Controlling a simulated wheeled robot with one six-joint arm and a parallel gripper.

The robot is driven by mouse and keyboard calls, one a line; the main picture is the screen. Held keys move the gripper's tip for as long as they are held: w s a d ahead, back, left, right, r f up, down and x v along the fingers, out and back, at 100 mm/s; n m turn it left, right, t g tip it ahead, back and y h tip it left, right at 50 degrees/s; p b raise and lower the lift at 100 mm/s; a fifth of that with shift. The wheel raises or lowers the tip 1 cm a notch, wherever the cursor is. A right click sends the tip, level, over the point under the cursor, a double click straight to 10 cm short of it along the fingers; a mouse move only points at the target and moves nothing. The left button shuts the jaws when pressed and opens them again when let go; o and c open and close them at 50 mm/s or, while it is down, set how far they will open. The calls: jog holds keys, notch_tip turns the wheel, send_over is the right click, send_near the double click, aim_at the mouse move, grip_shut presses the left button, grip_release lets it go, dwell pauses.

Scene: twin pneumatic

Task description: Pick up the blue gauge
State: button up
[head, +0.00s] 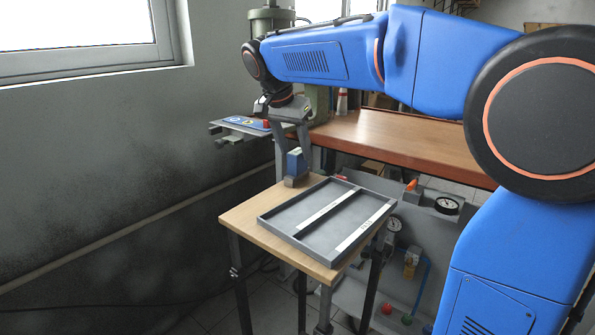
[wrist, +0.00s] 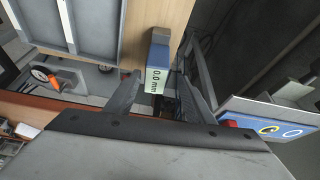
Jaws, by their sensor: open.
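The blue gauge (head: 294,163) stands upright on a grey foot at the back corner of the small wooden table (head: 243,219). In the wrist view the gauge (wrist: 159,52) shows a blue body and a pale face reading "0.0 mm". My gripper (head: 291,150) is open above the table at the gauge. In the wrist view its two fingers (wrist: 161,78) lie on either side of the gauge's labelled end, with gaps visible. I cannot tell exactly how far down the fingers reach along the gauge.
A grey tray (head: 292,238) with light strips lies on the table just beside the gauge. A brown workbench (head: 400,136) stands behind. A panel with a red button (head: 266,124) is at the back left. Gauges and fittings (head: 447,205) sit right of the table.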

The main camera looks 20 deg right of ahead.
aim_at(300, 163)
jog(key=shift+s+x, duration=0.15)
jog(key=shift+x, duration=1.25)
jog(key=shift+s+x, duration=0.15)
jog(key=shift+x, duration=1.25)
jog(key=shift+d, duration=0.15)
grip_shut()
